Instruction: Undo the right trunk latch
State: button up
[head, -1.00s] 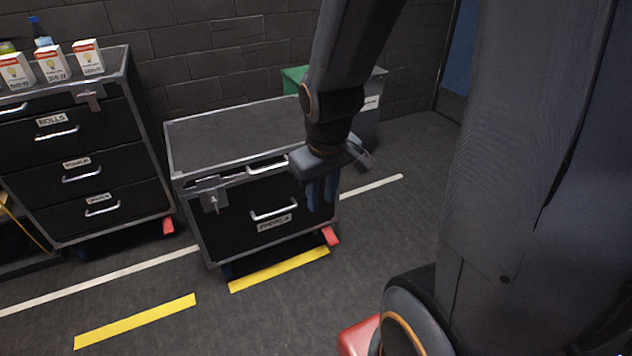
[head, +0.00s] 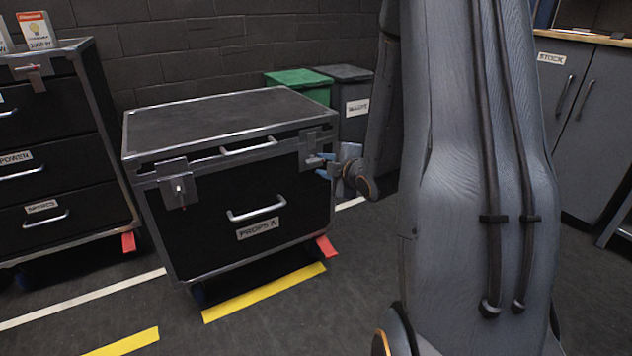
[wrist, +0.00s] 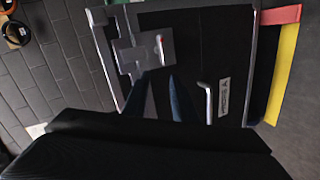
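The black trunk (head: 200,217) with grey metal edges is marked PROPS A and stands on the floor, lid down. Its right latch (head: 307,147) is a grey plate at the front right upper corner, partly hidden by my gripper. In the wrist view the right latch (wrist: 152,50) shows as a plate with a small light-and-red part on it. My gripper (head: 318,166) points at this latch from the right. Its blue fingers (wrist: 160,78) are apart with nothing between them, close to the latch; contact cannot be told. The left latch (head: 177,187) sits at the front left.
A pull handle (head: 257,209) is on the trunk front. A black drawer case (head: 50,170) stands to the left. Green (head: 300,80) and grey (head: 352,92) bins stand behind. Grey cabinets (head: 575,125) are at the right. The floor in front is clear, with yellow tape (head: 265,291).

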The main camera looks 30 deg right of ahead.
aim_at(317, 162)
jog(key=w+d+f+n+t+y+b, duration=0.1)
jog(key=w+d+f+n+t+b, duration=0.1)
jog(key=d+f+n+t+b, duration=0.4)
jog(key=shift+w+a+r+m+g+b, duration=0.15)
jog(key=shift+w+a+m+g+b, duration=0.4)
jog(key=shift+w, duration=0.7)
jog(key=shift+w+a+r+m+g+b, duration=0.1)
jog(key=shift+w+a+r+b, duration=0.15)
jog(key=shift+w+b, duration=0.7)
jog(key=shift+w+a+r+m+g+b, duration=0.1)
jog(key=shift+w+a+m+g+b, duration=0.35)
jog(key=shift+w, duration=1.05)
grip_shut()
